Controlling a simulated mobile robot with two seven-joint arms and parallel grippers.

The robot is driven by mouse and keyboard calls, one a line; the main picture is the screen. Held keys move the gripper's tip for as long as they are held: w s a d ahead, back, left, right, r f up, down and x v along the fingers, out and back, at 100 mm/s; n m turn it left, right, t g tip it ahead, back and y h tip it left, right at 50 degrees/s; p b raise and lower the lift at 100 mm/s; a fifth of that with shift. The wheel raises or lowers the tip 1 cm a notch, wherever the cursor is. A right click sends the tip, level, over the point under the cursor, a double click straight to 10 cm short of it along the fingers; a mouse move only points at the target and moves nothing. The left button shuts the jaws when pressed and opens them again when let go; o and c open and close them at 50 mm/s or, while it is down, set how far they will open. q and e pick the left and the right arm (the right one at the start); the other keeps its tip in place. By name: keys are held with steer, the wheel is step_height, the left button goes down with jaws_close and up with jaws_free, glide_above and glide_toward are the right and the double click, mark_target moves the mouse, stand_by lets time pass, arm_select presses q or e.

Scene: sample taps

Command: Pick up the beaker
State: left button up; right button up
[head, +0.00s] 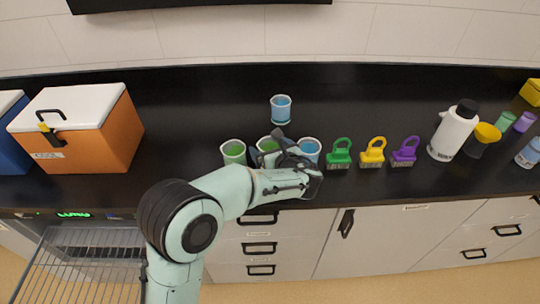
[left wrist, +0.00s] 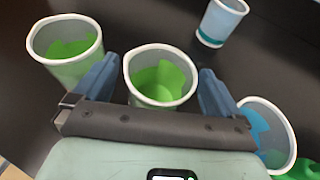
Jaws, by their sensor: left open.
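Several beakers stand on the black counter. A green-filled beaker (head: 234,152) is leftmost in the front row; it also shows in the left wrist view (left wrist: 68,50). A second green-filled beaker (head: 267,145) is beside it, partly hidden by my left gripper (head: 284,150). In the left wrist view this middle beaker (left wrist: 160,78) is between my two open blue fingers, with gaps visible on both sides. A blue-filled beaker (head: 309,147) stands just right of the gripper. Another blue-filled beaker (head: 281,109) stands farther back. My right gripper is not in view.
An orange cooler box (head: 105,135) with a white lid stands at left. Green (head: 339,154), yellow (head: 373,153) and purple (head: 404,152) padlock-shaped items line the front at right. A white bottle (head: 454,132) stands beyond them. The counter behind the front row is mostly clear.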

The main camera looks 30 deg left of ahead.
arm_select(q)
steer(key=shift+w+a, duration=0.15)
steer(key=c, duration=1.1)
